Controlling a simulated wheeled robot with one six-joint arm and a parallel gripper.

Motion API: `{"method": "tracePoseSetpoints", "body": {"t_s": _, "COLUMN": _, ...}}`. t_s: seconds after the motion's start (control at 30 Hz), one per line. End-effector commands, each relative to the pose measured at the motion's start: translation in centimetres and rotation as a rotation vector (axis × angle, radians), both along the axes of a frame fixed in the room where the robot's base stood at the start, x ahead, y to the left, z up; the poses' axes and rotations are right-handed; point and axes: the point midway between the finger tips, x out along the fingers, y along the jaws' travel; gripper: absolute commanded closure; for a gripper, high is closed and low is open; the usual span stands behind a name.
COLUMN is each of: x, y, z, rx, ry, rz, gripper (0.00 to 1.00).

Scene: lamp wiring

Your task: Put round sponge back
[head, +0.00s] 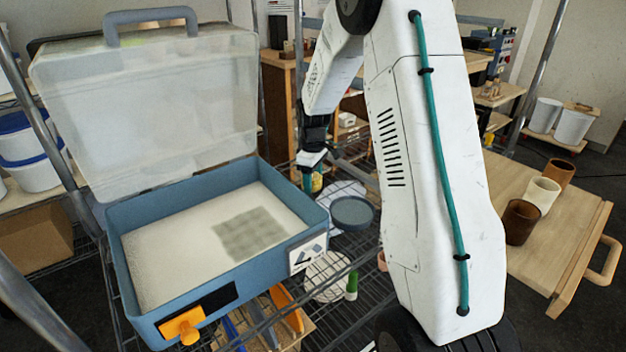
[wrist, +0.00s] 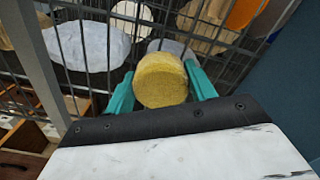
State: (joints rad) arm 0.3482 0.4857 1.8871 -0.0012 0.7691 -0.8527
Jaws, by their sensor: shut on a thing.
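The round yellow sponge (wrist: 160,82) is between the two teal fingers of my gripper (wrist: 158,76) in the wrist view. My gripper is shut on it and holds it above a wire rack. In the head view, my gripper (head: 311,178) is right of the open blue case, and only a small part of the sponge (head: 316,183) shows beside a finger. Whether the sponge touches anything beneath is hard to tell.
The open blue case (head: 322,222) stands on the wire shelf (head: 345,318), its clear lid (head: 150,110) raised. A round grey-blue dish (head: 352,212) lies right of the case. A wooden board (head: 560,215) with several cups is at the right.

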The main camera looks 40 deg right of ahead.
Motion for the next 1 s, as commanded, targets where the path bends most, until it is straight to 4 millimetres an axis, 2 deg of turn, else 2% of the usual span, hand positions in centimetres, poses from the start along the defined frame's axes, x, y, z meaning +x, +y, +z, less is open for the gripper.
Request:
{"method": "tracePoseSetpoints", "body": {"t_s": 0.33, "x": 0.0, "y": 0.0, "z": -0.4, "rx": 0.0, "ry": 0.0, "rz": 0.0, "gripper": 0.63}}
{"method": "tracePoseSetpoints", "body": {"t_s": 0.37, "x": 0.0, "y": 0.0, "z": -0.4, "rx": 0.0, "ry": -0.001, "rz": 0.0, "gripper": 0.42}}
{"method": "tracePoseSetpoints", "body": {"t_s": 0.43, "x": 0.0, "y": 0.0, "z": -0.4, "rx": 0.0, "ry": -0.001, "rz": 0.0, "gripper": 0.23}}
{"method": "tracePoseSetpoints", "body": {"t_s": 0.77, "x": 0.0, "y": 0.0, "z": -0.1, "rx": 0.0, "ry": -0.001, "rz": 0.0, "gripper": 0.23}}
{"method": "tracePoseSetpoints", "body": {"t_s": 0.87, "x": 0.1, "y": 0.0, "z": 0.9, "rx": -0.001, "ry": -0.004, "rz": 0.0, "gripper": 0.23}}
{"method": "tracePoseSetpoints", "body": {"t_s": 1.0, "x": 0.1, "y": 0.0, "z": 3.5, "rx": -0.002, "ry": -0.005, "rz": 0.0, "gripper": 0.23}}
